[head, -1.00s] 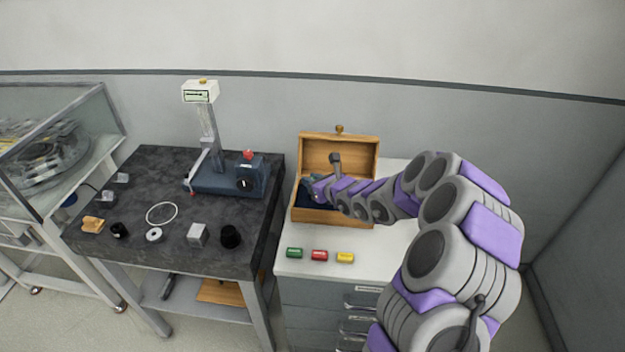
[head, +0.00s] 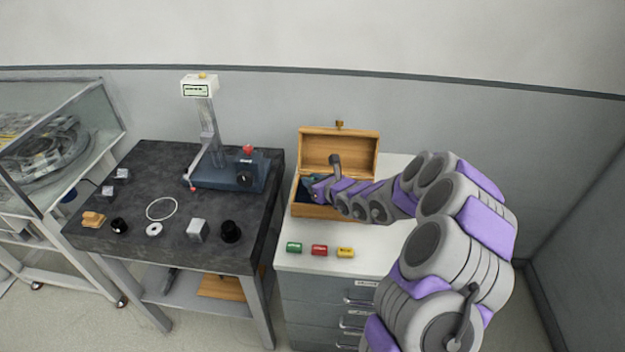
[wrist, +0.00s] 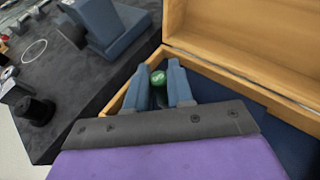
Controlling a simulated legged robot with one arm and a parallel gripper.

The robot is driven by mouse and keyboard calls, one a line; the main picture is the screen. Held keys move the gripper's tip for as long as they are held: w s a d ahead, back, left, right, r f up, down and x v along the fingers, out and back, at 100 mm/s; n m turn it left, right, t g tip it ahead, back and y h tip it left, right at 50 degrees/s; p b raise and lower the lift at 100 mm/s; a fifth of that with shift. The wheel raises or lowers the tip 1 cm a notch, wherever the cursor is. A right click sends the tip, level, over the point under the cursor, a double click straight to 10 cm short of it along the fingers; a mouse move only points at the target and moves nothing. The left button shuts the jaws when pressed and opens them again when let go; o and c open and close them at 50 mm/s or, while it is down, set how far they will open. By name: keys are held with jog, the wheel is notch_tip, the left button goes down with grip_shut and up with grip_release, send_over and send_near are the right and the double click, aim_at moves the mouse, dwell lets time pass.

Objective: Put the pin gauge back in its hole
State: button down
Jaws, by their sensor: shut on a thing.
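The pin gauge (wrist: 158,78) shows its round green end in the wrist view, between the two blue fingers of my gripper (wrist: 163,82). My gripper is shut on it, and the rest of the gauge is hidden. In the head view my gripper (head: 308,187) is inside the open wooden box (head: 334,211), at its left side. The box has a dark blue lining (wrist: 285,135) in the wrist view. The hole cannot be made out, and I cannot tell whether the gauge's lower end is in it.
Green (head: 294,248), red (head: 319,250) and yellow (head: 345,252) pieces lie on the white cabinet top before the box. The box lid (head: 352,150) stands open behind my gripper. A dark stone table (head: 190,245) with a measuring stand (head: 225,172) is to the left.

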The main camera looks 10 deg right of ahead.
jog(key=shift+f, duration=0.2)
jog(key=c, duration=0.9)
grip_release()
jog(key=shift+s, duration=0.1)
jog(key=shift+p+v, duration=1.6)
jog(key=shift+v, duration=7)
jog(key=shift+d+f, duration=0.1)
jog(key=shift+d, duration=0.05)
